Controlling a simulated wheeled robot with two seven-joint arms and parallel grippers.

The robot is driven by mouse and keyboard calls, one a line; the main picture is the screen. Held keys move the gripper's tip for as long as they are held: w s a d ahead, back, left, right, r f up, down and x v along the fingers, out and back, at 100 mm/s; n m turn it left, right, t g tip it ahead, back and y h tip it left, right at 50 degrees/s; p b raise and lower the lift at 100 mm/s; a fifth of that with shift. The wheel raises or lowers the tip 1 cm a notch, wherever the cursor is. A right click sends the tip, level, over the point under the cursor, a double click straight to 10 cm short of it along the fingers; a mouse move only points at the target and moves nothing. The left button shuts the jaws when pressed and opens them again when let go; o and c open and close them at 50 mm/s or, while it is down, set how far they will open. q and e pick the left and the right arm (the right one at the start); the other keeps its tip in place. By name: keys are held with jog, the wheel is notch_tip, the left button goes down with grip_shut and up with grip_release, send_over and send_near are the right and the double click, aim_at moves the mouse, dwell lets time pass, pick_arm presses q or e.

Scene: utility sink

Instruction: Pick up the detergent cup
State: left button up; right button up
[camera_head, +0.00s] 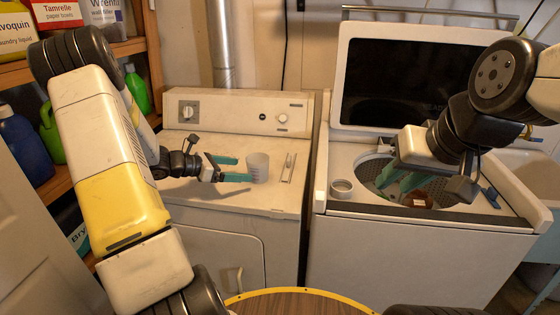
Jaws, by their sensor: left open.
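The detergent cup (258,168) is a small, translucent whitish cup standing upright on the top of the white dryer. My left gripper (242,169) is open, with teal fingers pointing right toward the cup. Its fingertips are at the cup's left side, and the nearer one reaches close to the cup's wall. I cannot tell whether it touches. My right gripper (400,182) hangs over the open washer tub, its teal fingers apart and nothing visible between them.
A thin utensil-like item (288,167) lies right of the cup on the dryer (225,202). A small round container (342,188) sits on the washer's rim. The raised washer lid (340,70) stands behind. Shelves with bottles (22,150) are at left.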

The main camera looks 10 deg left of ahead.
aim_at(258, 160)
pick_arm(q)
jog(key=x, duration=0.8)
jog(key=shift+w+d+r, duration=0.1)
jog(key=shift+w+d, duration=0.05)
jog(key=shift+d, duration=0.05)
jog(key=c, duration=1.5)
jog(key=shift+r, duration=0.15)
jog(key=shift+r, duration=1.8)
jog(key=shift+s+d+r, duration=0.2)
jog(key=shift+s+d, duration=0.8)
jog(key=shift+s, duration=1.5)
jog(key=shift+s+d+r, duration=0.2)
jog(key=shift+s+d, duration=0.75)
jog(key=shift+s, duration=1.5)
jog(key=shift+s+d+r, duration=0.2)
jog(key=shift+s+d, duration=0.8)
jog(key=shift+s, duration=1.5)
